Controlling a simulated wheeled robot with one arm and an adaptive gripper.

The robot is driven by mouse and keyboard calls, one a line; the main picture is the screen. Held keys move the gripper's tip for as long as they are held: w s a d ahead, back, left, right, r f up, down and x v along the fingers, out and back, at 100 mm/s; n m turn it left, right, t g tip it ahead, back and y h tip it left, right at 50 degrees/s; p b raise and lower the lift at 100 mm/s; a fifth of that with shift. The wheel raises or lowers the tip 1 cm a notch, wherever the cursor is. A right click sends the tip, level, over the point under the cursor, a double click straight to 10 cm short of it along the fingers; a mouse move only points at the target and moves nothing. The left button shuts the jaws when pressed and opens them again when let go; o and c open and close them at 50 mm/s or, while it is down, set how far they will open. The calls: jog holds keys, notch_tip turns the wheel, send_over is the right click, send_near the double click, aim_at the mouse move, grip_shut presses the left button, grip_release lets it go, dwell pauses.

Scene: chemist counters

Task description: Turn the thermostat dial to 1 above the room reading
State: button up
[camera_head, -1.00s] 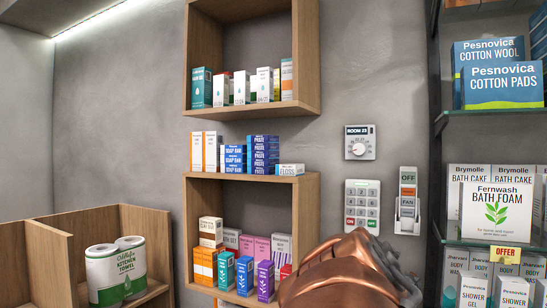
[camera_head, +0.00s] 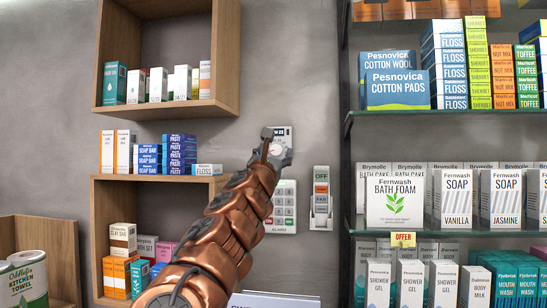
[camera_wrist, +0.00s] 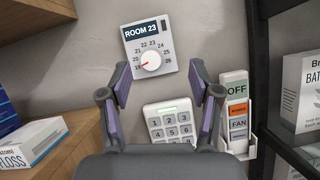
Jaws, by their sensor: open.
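The thermostat is a white wall panel (camera_wrist: 168,33) with a dark display reading ROOM 23, upright but slightly tilted in the wrist view. Its round white dial (camera_wrist: 151,60) has numbers from 19 to 26 around it. A small red mark on the dial points to the lower left, seemingly near 19. My gripper (camera_wrist: 158,76) is open and empty, its two fingers apart below and to either side of the dial. In the head view my gripper (camera_head: 272,146) covers part of the thermostat (camera_head: 284,133); the gap to the dial is hard to judge.
A white keypad (camera_wrist: 170,122) is on the wall just below the thermostat. A holder with OFF and FAN labels (camera_wrist: 236,110) is right of it. A wooden shelf (camera_head: 165,112) stands left, and glass shelves with boxes (camera_head: 440,107) stand right.

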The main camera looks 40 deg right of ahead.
aim_at(275, 151)
jog(key=shift+w+d+n+t+y+p, duration=0.3)
jog(key=shift+w+d+n+p, duration=0.6)
jog(key=shift+w+d, duration=0.65)
jog(key=shift+w+d+n+t+y+p, duration=0.2)
jog(key=shift+w+d+n+y+p, duration=0.2)
jog(key=shift+w+d+n+p, duration=0.8)
jog(key=shift+w+d+r+m, duration=0.2)
jog(key=shift+w+d+m, duration=0.3)
jog(key=shift+w+d, duration=0.35)
jog(key=shift+s, duration=0.1)
jog(key=c, duration=1.1)
